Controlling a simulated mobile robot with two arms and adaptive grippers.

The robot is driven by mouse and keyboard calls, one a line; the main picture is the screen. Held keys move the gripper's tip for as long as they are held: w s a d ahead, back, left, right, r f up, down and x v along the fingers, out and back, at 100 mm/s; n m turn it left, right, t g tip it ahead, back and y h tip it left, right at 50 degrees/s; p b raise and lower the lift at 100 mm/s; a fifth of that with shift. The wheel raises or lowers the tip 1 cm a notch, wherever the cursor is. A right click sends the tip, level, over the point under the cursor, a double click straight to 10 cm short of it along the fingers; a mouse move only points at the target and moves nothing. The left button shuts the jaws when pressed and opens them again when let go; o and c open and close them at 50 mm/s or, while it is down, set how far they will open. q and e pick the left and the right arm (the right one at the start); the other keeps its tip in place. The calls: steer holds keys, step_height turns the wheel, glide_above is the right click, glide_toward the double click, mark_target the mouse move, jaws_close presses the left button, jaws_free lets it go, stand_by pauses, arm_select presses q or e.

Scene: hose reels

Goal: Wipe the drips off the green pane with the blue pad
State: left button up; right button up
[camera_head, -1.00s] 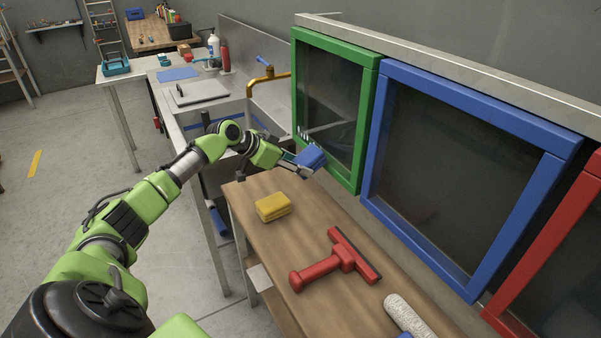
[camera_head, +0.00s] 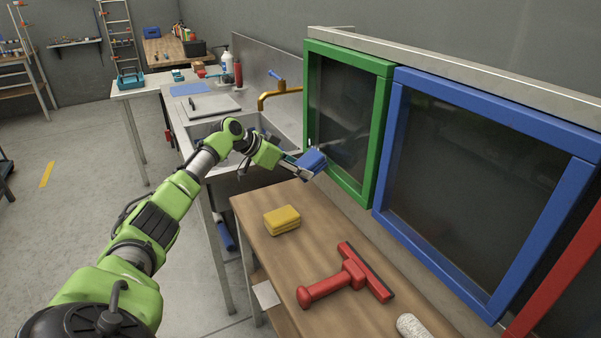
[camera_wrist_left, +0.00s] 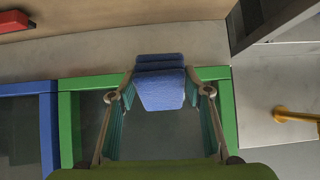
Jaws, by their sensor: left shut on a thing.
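The green pane (camera_head: 345,105) is a dark glass in a green frame on the wall, left of the blue one. A faint pale streak (camera_head: 343,139) crosses its lower part, and a small white mark shows at its lower left. My left gripper (camera_head: 304,165) is shut on the blue pad (camera_head: 313,160), in front of the pane's lower left corner. In the left wrist view the pad (camera_wrist_left: 160,88) sits between the fingers, over the green frame (camera_wrist_left: 228,110). I cannot tell whether the pad touches the glass. My right gripper is not in view.
A wooden bench (camera_head: 265,205) below holds a yellow sponge (camera_head: 282,220), a red squeegee (camera_head: 345,281) and a white roller (camera_head: 411,326). A blue-framed pane (camera_head: 470,180) and a red frame (camera_head: 560,270) stand to the right. A sink with a brass tap (camera_head: 279,93) lies behind.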

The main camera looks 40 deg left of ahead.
arm_select(q)
steer(key=shift+w+a+b, duration=0.35)
steer(key=shift+a+b, duration=0.1)
steer(key=shift+a, duration=0.2)
steer(key=shift+w+a+b, duration=0.3)
steer(key=shift+a+b, duration=0.1)
steer(key=shift+a, duration=0.25)
steer(key=s+a+b, duration=0.3)
steer(key=s+a, duration=0.2)
steer(key=a, duration=0.1)
steer(key=shift+s+b, duration=0.2)
steer(key=shift+b, duration=0.15)
steer(key=shift+r, duration=0.1)
stand_by(0.4)
